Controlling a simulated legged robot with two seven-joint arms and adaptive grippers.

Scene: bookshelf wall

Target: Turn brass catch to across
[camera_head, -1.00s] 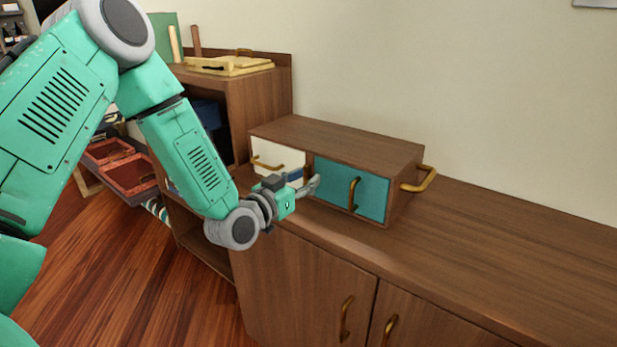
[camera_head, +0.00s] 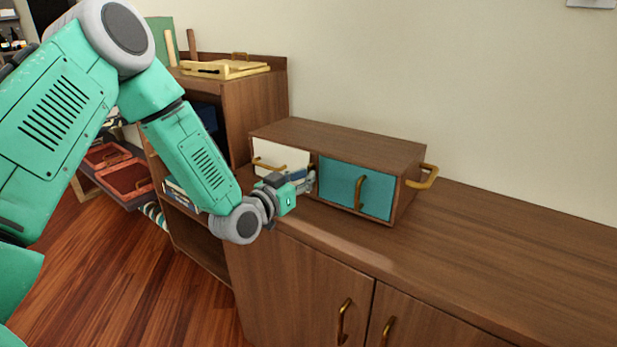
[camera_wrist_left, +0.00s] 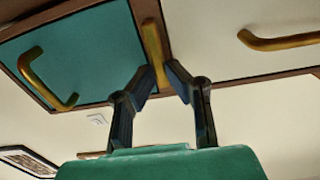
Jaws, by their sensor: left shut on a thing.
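The brass catch (camera_wrist_left: 152,42) is a short flat bar on the divider between the two doors of a small wooden cabinet. In the left wrist view it runs roughly along the divider, between my left fingertips (camera_wrist_left: 160,70), which are shut on it. In the head view my left gripper (camera_head: 306,183) is at the cabinet front, and it hides the catch. The teal door (camera_head: 338,187) is to the right of the gripper and the cream door (camera_head: 283,153) to the left. Both doors look closed. My right gripper is not in view.
The cabinet (camera_head: 345,138) stands on a long wooden counter (camera_head: 490,255), clear to the right. Brass handles stick out from the teal door (camera_head: 360,192), cream door (camera_head: 268,165) and cabinet side (camera_head: 425,178). A taller shelf (camera_head: 257,105) with a pale tray (camera_head: 225,68) stands behind left.

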